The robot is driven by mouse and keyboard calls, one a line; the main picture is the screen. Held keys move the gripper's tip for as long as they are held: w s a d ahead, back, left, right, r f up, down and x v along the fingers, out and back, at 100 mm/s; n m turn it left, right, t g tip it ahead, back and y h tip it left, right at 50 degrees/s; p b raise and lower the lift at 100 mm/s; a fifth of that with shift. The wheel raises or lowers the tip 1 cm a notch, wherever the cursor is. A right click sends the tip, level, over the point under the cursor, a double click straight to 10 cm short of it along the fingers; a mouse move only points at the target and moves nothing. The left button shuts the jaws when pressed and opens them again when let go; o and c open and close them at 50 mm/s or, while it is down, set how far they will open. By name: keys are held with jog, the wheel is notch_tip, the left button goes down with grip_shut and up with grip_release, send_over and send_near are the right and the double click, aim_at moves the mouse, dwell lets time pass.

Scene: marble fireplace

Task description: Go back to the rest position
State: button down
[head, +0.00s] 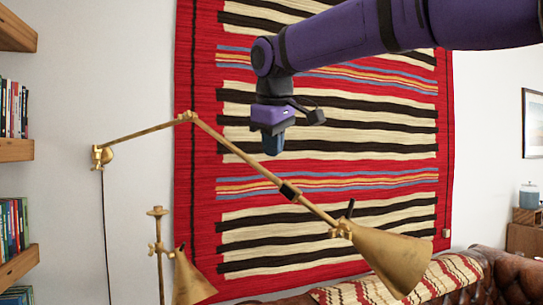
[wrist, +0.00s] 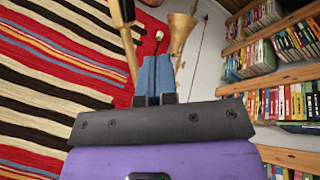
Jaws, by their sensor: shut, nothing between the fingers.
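My gripper (head: 273,143) hangs from my purple arm in the upper middle of the head view, pointing down in front of the striped wall rug. In the wrist view my gripper (wrist: 154,60) shows its two blue fingers side by side, shut with nothing held. A brass swing-arm lamp (head: 240,152) reaches across the head view, its arm passing below the gripper. The lamp's brass shade (head: 393,258) hangs at the lower right.
A red, black and cream rug (head: 330,215) covers the wall. A second brass lamp (head: 188,278) stands at the lower left. Bookshelves (head: 14,150) line the left edge. A brown leather sofa (head: 505,275) with a patterned throw is at the lower right. A picture (head: 533,123) hangs at right.

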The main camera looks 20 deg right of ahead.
jog(key=shift+s+a, duration=0.2)
jog(key=shift+s, duration=0.2)
jog(key=s+d+f+m, duration=0.3)
jog(key=s+d+f, duration=0.1)
jog(key=s+f, duration=0.7)
jog(key=s+d+f+m+y, duration=0.1)
jog(key=s+d+f+m, duration=0.3)
jog(key=s+f, duration=0.6)
jog(key=s, duration=0.4)
jog(key=shift+s+d+f+m+t, duration=0.25)
jog(key=shift+s+f+m+t, duration=0.05)
jog(key=shift+f, duration=0.1)
jog(key=shift+w, duration=0.35)
